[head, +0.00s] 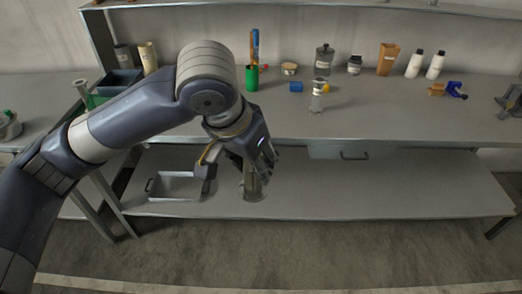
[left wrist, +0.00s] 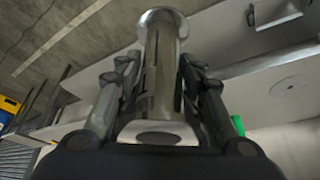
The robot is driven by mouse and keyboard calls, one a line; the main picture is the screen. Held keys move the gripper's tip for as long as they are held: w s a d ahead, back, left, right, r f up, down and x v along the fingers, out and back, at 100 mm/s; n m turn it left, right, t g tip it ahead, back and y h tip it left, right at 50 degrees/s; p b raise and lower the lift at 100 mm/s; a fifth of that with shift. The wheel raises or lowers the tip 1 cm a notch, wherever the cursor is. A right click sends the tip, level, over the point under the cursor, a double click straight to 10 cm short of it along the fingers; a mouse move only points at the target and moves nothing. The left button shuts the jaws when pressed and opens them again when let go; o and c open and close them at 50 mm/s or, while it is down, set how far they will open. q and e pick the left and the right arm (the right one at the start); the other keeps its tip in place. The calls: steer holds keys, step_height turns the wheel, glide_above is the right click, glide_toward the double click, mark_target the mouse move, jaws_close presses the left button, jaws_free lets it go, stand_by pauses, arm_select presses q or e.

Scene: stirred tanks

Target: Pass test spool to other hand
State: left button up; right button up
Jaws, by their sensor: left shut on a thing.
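The test spool (head: 253,187) is a metallic, flanged cylinder held in my left gripper (head: 247,170), in front of the bench's front edge in the head view. In the left wrist view the shiny spool (left wrist: 162,60) stands between the two fingers of my left gripper (left wrist: 160,90), which are shut on it from both sides. One round flange shows at its far end and another near the palm. The fingers hide part of its middle. My right gripper is not in either view.
A bench (head: 300,120) holds a green cup (head: 252,78) with tools, bottles, a small flask (head: 317,97) and a blue clamp (head: 456,90). A metal tray (head: 176,187) lies on the lower shelf (head: 370,190). The floor in front is clear.

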mark_target(242, 192)
arm_select(q)
steer(key=f+m, duration=0.1)
steer(key=a+f+m+g+h, duration=0.1)
steer(key=m, duration=0.1)
steer(key=s+f+m, duration=0.1)
steer(key=m, duration=0.1)
steer(key=shift+a, duration=0.3)
steer(key=f+m, duration=0.1)
steer(key=m, duration=0.1)
steer(key=a+f+m+g, duration=0.1)
steer(key=f+m+g+h, duration=0.1)
steer(key=m, duration=0.1)
steer(key=shift+s+a+m, duration=0.2)
steer(key=shift+s+m, duration=0.1)
steer(key=shift+s, duration=0.1)
